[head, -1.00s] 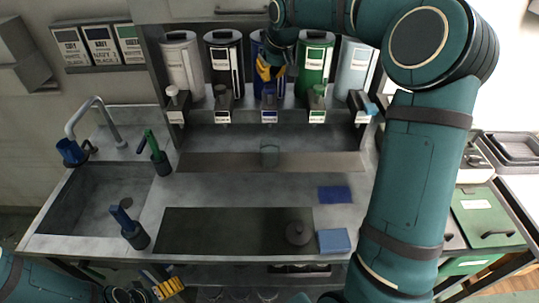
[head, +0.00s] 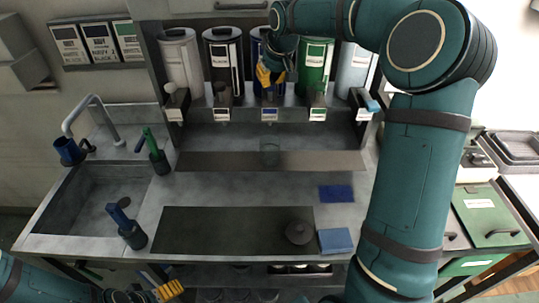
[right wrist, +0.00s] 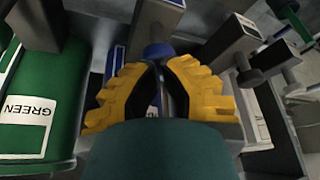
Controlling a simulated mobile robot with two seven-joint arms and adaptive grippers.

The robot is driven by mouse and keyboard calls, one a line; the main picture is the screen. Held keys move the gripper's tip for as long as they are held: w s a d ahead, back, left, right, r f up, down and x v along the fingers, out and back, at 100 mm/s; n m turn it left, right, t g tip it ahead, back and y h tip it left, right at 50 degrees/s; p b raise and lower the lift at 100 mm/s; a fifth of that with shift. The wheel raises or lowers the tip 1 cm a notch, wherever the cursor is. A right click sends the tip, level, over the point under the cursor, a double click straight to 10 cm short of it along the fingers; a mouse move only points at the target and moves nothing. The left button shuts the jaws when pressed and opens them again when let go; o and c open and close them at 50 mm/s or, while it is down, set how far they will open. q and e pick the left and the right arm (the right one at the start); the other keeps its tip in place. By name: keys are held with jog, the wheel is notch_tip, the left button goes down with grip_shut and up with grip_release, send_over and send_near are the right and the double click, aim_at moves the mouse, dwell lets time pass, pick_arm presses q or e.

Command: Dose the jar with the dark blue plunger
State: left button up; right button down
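The glass jar (head: 269,152), clear and greenish, stands upright on the shelf strip below the middle dispenser. That dispenser's blue canister (head: 257,48) is mostly hidden behind my right arm. The dark blue plunger knob (right wrist: 158,51) shows in the right wrist view just beyond my right fingertips. My right gripper (right wrist: 160,68) has its yellow fingers drawn together at the tips, with nothing clearly between them. In the head view the right gripper (head: 268,80) points down above the blue dispenser's front; contact with the knob cannot be made out. My left gripper (head: 170,290) is low at the front edge, partly cut off.
White, black, green (head: 314,65) and pale dispensers flank the blue one closely. A sink (head: 95,200) with a tap is at left. A dark mat (head: 215,230), a round dark lid (head: 298,232) and blue pads (head: 335,240) lie on the counter. The counter's middle is clear.

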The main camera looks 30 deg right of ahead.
aim_at(271, 89)
jog(key=shift+f+b, duration=0.9)
jog(key=shift+f, duration=0.65)
jog(key=shift+r+p, duration=2.3)
jog(key=shift+r, duration=0.6)
jog(key=shift+f, duration=0.3)
